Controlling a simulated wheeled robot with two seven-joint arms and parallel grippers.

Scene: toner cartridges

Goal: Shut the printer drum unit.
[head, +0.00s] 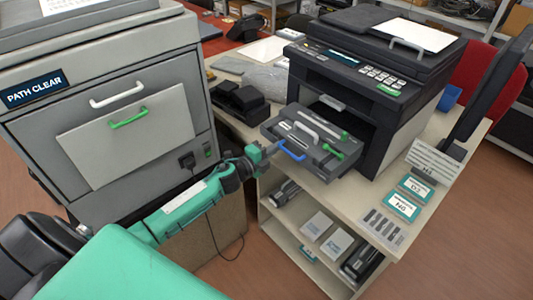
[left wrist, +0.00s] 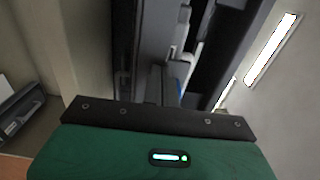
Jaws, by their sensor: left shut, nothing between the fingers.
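The printer (head: 375,85) is black and grey and stands on a beige table. Its drum unit (head: 310,140) is a dark grey drawer that sticks out of the front opening. The drum unit has a white handle and grey bar on top, a blue handle (head: 291,151) at its front and a green lever (head: 333,152). My left gripper (head: 270,149) is shut and empty, close to the front left side of the drum unit; I cannot tell if it touches. In the left wrist view, grey drum unit parts (left wrist: 172,82) show beyond the green gripper body; the fingertips are hidden. My right gripper is not in view.
A large grey machine (head: 110,100) labelled PATH CLEAR stands at the left. A black device (head: 240,101) sits on the table left of the drum unit. Shelves (head: 310,235) with boxes are below.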

